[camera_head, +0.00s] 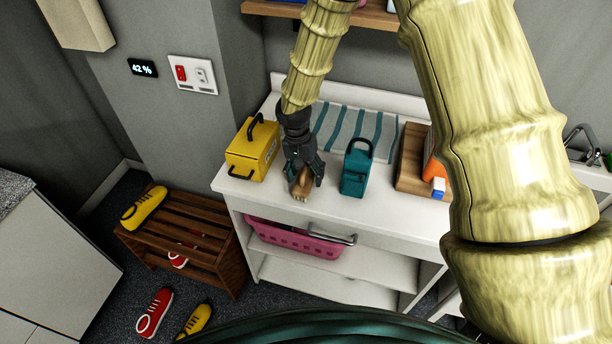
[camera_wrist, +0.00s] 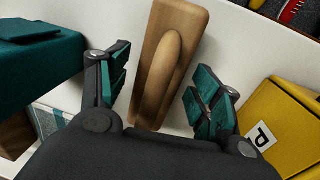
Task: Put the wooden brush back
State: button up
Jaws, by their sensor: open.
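The wooden brush (camera_head: 302,187) lies on the white table (camera_head: 342,211), near its front edge. In the wrist view the brush (camera_wrist: 174,58) is a long tan block with a raised rounded grip along its top. My gripper (camera_head: 303,176) is just above the brush, pointing down. In the wrist view my gripper (camera_wrist: 160,92) has its two teal-padded fingers spread, one on each side of the brush, with gaps showing between pads and wood.
A yellow box (camera_head: 249,158) stands left of my gripper, and a teal caddy (camera_head: 356,172) stands close on the right. A wooden block (camera_head: 411,160) is farther right. A striped towel (camera_head: 350,132) lies behind. A pink basket (camera_head: 290,238) sits on the shelf below. A wooden shoe rack (camera_head: 190,222) stands left.

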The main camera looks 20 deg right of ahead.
notch_tip(320, 180, up, 11)
jog(key=a+b, duration=0.1)
jog(key=b, duration=0.2)
jog(key=shift+w+b, duration=0.35)
jog(key=shift+a, duration=0.15)
